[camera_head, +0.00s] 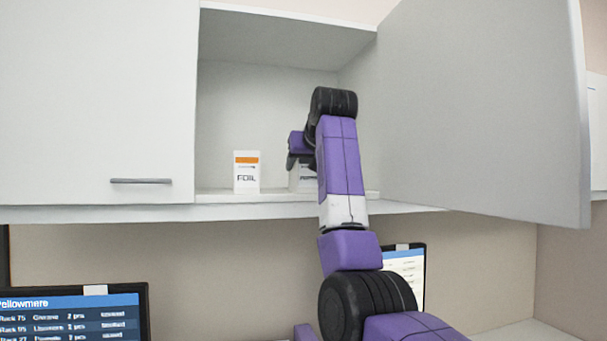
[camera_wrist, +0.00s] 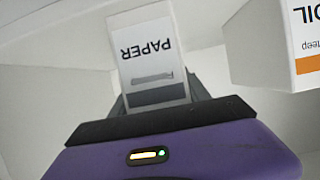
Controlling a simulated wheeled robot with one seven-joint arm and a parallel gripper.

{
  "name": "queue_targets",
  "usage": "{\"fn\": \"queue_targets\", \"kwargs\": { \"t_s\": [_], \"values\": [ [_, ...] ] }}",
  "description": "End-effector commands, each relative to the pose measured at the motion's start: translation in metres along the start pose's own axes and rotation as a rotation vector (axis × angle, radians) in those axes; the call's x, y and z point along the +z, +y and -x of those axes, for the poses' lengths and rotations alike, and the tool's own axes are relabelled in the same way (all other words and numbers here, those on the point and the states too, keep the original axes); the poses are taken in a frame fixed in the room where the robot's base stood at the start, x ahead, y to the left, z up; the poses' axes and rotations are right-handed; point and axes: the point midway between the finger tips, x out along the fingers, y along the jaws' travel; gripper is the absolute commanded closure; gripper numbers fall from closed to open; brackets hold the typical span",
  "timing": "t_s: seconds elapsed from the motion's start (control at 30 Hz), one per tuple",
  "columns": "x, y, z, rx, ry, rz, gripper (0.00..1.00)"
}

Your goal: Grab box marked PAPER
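The white box marked PAPER (camera_wrist: 147,50) shows upside down in the wrist view, with a dark grey band at its near end. In the head view the lower part of a white box (camera_head: 303,180) shows on the cabinet shelf, mostly hidden behind my arm. My gripper (camera_wrist: 160,92) has a dark finger at each side of the PAPER box. The fingers look very close to its sides; whether they touch is unclear. In the head view my gripper (camera_head: 298,160) is inside the open cabinet, its fingers partly hidden.
A white FOIL box (camera_head: 247,172) with an orange band stands left of the PAPER box; it also shows in the wrist view (camera_wrist: 270,45). The open cabinet door (camera_head: 480,110) is to the right of my arm. Monitors (camera_head: 75,312) stand below the cabinet.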

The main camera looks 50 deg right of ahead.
Motion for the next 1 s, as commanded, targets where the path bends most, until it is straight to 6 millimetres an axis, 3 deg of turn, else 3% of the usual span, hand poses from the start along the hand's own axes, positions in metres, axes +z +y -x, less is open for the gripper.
{"fn": "queue_targets", "kwargs": {
  "t_s": [0.03, 0.13, 0.57, 1.0],
  "values": [
    [0.000, 0.000, 0.000, 0.000, 0.001, 0.000, 0.71],
    [0.000, 0.000, 0.000, 0.000, 0.001, 0.000, 0.90],
    [-0.009, 0.000, 0.004, 0.000, 0.003, 0.000, 0.90],
    [-0.072, 0.000, 0.031, 0.000, 0.003, 0.001, 0.90]
  ]
}}
